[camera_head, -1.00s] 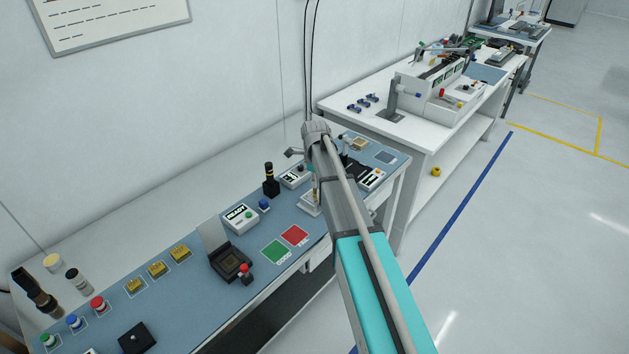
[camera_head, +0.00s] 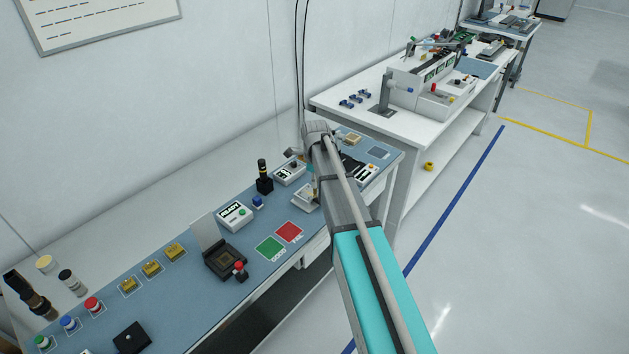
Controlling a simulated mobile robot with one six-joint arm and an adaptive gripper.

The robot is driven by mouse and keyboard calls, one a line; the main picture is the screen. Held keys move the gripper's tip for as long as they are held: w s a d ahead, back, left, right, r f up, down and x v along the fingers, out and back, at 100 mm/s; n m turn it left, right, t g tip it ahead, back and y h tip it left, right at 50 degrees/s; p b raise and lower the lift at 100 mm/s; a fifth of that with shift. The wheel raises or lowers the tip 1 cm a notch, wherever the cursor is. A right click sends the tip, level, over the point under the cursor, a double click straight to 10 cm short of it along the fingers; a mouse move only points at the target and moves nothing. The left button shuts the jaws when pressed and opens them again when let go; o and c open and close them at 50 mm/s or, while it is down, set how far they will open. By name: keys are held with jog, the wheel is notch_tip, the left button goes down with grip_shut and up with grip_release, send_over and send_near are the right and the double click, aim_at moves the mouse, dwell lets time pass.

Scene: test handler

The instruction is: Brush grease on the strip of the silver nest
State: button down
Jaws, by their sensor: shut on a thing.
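My arm reaches out over the far end of the blue bench mat (camera_head: 190,300). My gripper (camera_head: 312,180) is mostly hidden behind my own wrist and forearm. It is shut on a thin, pale tool, seemingly the brush, of which only a sliver shows. Just below and left of it is a small white tray-like fixture (camera_head: 303,199), partly covered by my arm. I cannot tell whether the tool touches it. I cannot pick out the silver nest or its strip for certain. Several gold nests (camera_head: 152,269) sit in a row at the left.
A black socket with a raised lid (camera_head: 226,262), a white display box (camera_head: 235,215), a black post (camera_head: 264,178) and green (camera_head: 270,249) and red (camera_head: 289,232) pads stand on the mat. A white table (camera_head: 345,110) with a machine lies beyond. The floor at right is clear.

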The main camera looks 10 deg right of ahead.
jog(key=shift+w, duration=0.15)
jog(key=shift+w+a, duration=0.9)
jog(key=shift+w, duration=0.25)
jog(key=shift+w, duration=0.1)
jog(key=shift+w+a, duration=0.85)
jog(key=shift+w, duration=0.25)
jog(key=shift+r+p, duration=3)
jog(key=shift+p, duration=0.1)
notch_tip(320, 180, up, 3)
jog(key=p, duration=0.3)
